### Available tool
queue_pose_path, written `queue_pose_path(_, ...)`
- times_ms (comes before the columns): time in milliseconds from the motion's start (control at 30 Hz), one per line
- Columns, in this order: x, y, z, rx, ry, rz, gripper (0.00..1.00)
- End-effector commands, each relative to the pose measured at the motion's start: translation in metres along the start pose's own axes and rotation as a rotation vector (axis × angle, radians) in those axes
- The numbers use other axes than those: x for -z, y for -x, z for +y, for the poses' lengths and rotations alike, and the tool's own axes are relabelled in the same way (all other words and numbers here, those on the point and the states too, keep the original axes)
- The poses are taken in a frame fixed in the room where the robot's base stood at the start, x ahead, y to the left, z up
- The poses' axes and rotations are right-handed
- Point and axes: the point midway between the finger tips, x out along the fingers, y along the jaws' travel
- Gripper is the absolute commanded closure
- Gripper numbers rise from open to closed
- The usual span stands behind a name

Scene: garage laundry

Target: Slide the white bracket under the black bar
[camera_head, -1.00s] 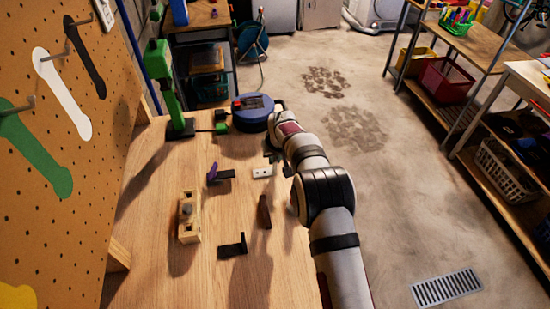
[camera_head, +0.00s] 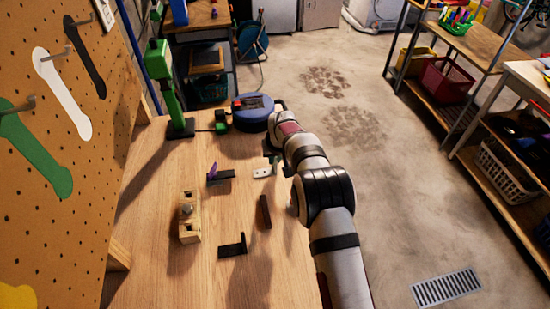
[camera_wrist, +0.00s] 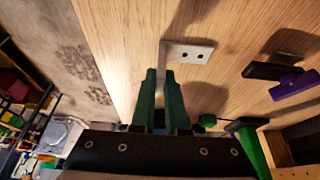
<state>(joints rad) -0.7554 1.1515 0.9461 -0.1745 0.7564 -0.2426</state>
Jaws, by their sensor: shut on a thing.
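The white bracket (camera_head: 264,172) is small and L-shaped, with a flat plate with two holes low over or on the wooden bench. Its plate also shows in the wrist view (camera_wrist: 190,52), and an upright leg rises at its left end. My gripper (camera_head: 273,158) is shut on that leg; its green fingers (camera_wrist: 161,76) are on either side of it. A black bar (camera_head: 221,176) with a purple piece lies left of the bracket, apart from it; it also shows in the wrist view (camera_wrist: 262,71). Whether there is a gap under it cannot be told.
Another dark bar (camera_head: 265,212) and a black L-shaped piece (camera_head: 233,246) lie nearer on the bench. A wooden block fixture (camera_head: 189,218) is at left. A green stand (camera_head: 172,90) and a blue round object (camera_head: 253,112) are at the back.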

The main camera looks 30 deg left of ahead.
Motion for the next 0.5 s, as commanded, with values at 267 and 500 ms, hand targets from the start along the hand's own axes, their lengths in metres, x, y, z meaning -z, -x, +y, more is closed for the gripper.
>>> queue_pose_path(267,0.001,0.000,-0.016,0.000,0.003,0.001,1.00)
queue_pose_path(500,0.000,0.000,-0.046,0.001,0.003,0.000,1.00)
